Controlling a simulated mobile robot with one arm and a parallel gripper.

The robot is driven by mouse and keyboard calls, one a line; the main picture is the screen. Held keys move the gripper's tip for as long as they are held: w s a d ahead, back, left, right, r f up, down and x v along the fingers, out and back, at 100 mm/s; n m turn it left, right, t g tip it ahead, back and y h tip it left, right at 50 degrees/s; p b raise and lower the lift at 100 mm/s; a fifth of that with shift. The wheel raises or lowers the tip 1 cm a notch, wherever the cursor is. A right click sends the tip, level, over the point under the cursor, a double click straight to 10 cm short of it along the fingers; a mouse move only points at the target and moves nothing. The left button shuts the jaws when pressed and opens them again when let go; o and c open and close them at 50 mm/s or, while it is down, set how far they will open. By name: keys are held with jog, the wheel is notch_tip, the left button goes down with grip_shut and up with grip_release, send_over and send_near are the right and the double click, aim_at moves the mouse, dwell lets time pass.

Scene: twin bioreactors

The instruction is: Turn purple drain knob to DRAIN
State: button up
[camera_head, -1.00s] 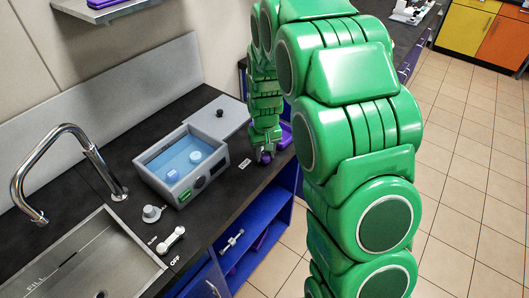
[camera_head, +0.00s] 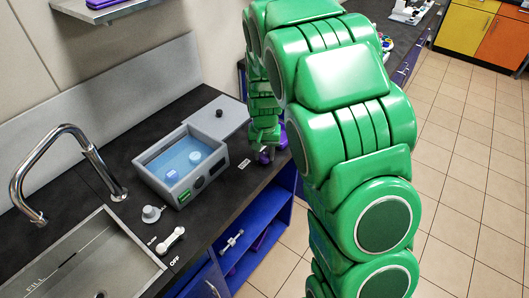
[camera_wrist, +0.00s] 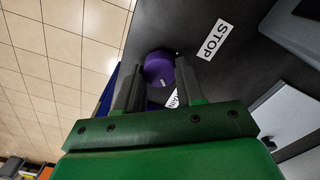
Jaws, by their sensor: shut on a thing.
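The purple drain knob (camera_wrist: 158,68) sits on the dark counter in the wrist view. My gripper (camera_wrist: 157,82) has its two grey fingers on either side of the knob, shut on it. A STOP label (camera_wrist: 214,40) lies on the counter to the right of the knob. Another white label (camera_wrist: 172,99) shows partly between the fingers, and its text cannot be fully read. In the head view the knob (camera_head: 265,157) shows small and purple under my green gripper, near the counter's front edge. Which label the knob points to cannot be told.
A grey water bath (camera_head: 182,165) with blue water stands left of my gripper, with its grey lid (camera_head: 216,117) behind. A sink (camera_head: 75,262) and curved faucet (camera_head: 70,130) are at the left. Blue shelves (camera_head: 250,235) lie below the counter edge. The tiled floor at right is clear.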

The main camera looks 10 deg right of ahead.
aim_at(264, 154)
jog(key=o, duration=1)
jog(key=shift+o, duration=0.2)
notch_tip(264, 154, up, 8)
jog(key=shift+w+f, duration=0.1)
jog(key=shift+f, duration=0.15)
jog(key=shift+r, duration=0.2)
